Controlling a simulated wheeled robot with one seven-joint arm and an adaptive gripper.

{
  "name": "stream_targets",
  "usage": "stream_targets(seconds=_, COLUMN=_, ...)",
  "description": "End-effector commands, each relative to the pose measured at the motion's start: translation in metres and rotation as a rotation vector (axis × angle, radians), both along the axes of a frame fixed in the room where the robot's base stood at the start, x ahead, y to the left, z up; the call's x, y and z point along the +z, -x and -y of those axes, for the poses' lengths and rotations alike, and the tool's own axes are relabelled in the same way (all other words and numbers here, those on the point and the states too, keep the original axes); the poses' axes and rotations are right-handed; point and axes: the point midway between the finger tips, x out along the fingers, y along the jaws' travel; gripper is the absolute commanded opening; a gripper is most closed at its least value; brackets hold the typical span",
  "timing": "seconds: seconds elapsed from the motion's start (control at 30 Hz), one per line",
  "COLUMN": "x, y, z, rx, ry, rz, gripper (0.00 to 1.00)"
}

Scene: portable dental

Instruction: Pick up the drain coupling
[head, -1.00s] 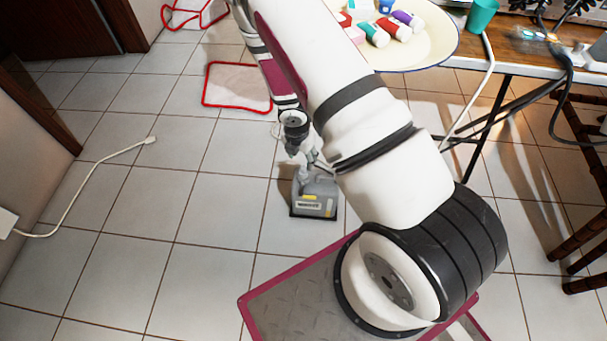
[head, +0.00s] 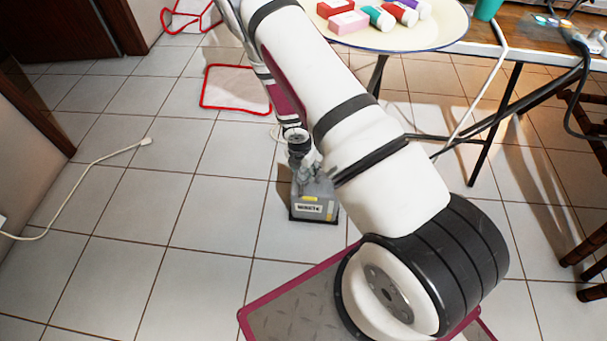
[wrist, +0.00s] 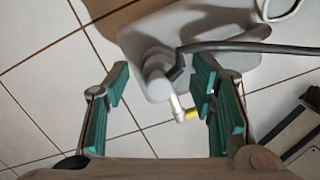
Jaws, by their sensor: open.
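A grey container with a white label (head: 314,208) stands upright on the floor tiles in the head view. In the wrist view its pale top (wrist: 205,22) carries a grey fitting with a white stub and a yellow end (wrist: 183,108), which looks like the drain coupling. My gripper (wrist: 160,88) is open, with teal pads on either side of this fitting and nothing clamped. The fitting lies between and beyond the pads, and I cannot tell the exact height gap. In the head view my gripper (head: 304,168) is just above the container, small and partly merged with it.
A dark hose (wrist: 240,47) runs right from the fitting in the wrist view. A table with a cream tray (head: 440,28) of small boxes and bottles stands right. A red-edged mat (head: 236,88) and white cable (head: 85,180) lie on the floor.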

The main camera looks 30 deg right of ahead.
Motion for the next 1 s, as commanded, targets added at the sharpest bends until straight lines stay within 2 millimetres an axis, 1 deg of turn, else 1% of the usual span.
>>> stream_targets(seconds=0.1, x=0.001, y=0.0, z=0.0, rx=0.0, ry=-0.001, rz=0.001, gripper=0.51)
stream_targets(seconds=0.13, x=0.001, y=0.0, z=0.0, rx=0.0, ry=-0.001, rz=0.001, gripper=0.48)
stream_targets(seconds=0.33, x=0.001, y=0.0, z=0.0, rx=0.0, ry=0.0, rz=0.0, gripper=0.03)
stream_targets(seconds=0.43, x=0.001, y=0.0, z=0.0, rx=0.0, ry=0.001, rz=0.001, gripper=0.03)
stream_targets(seconds=0.47, x=0.001, y=0.0, z=0.0, rx=0.0, ry=0.001, rz=0.001, gripper=0.0)
stream_targets(seconds=0.77, x=0.004, y=0.0, z=0.0, rx=0.0, ry=0.001, rz=0.001, gripper=0.0)
stream_targets(seconds=0.87, x=0.01, y=0.0, z=0.0, rx=0.0, ry=0.0, rz=0.001, gripper=0.0)
stream_targets(seconds=1.0, x=0.023, y=-0.001, z=0.0, rx=0.0, ry=0.0, rz=0.002, gripper=0.0)
